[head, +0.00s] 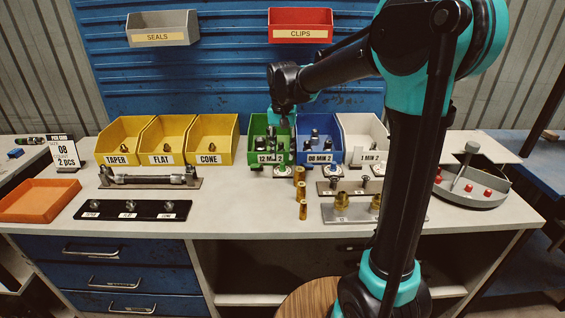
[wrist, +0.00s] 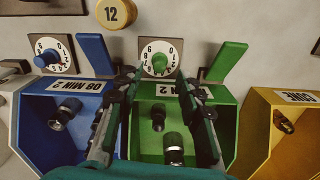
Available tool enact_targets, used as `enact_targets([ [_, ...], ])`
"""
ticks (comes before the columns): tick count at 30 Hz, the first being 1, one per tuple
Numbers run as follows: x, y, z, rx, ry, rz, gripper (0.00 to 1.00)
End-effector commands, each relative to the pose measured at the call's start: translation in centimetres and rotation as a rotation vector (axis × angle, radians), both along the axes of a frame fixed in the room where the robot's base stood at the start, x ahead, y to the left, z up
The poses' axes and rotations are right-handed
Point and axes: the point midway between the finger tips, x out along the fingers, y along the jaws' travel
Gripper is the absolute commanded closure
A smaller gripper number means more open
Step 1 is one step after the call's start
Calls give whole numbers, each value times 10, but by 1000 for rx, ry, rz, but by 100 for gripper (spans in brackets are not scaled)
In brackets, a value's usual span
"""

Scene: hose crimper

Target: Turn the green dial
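The green dial (wrist: 159,62) is a small green knob on a white numbered face. In the wrist view it sits just ahead of the green bin's labelled front. In the head view the white dial face (head: 281,170) shows small below the green bin (head: 253,128). My gripper (wrist: 156,82) is open, with one finger on each side of the picture's middle. The green knob appears just beyond and between the fingertips. I see no contact, but the height gap cannot be judged. Nothing is held. In the head view my arm's wrist is above the green bin.
A blue bin with a blue dial (wrist: 45,57) is beside the green one. A yellow bin (wrist: 290,135) stands on the other side. A green lever (wrist: 229,62) is close to the green dial. Brass fittings (head: 300,190) stand in front on the bench.

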Motion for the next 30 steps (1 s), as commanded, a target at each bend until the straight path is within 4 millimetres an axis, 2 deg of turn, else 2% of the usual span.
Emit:
enact_targets([
  [3,0,0,-20,0,0,0,63],
  [9,0,0,-39,0,0,0,63],
  [20,0,0,-44,0,0,0,63],
  [29,0,0,-44,0,0,0,99],
  [30,0,0,-44,0,0,0,100],
])
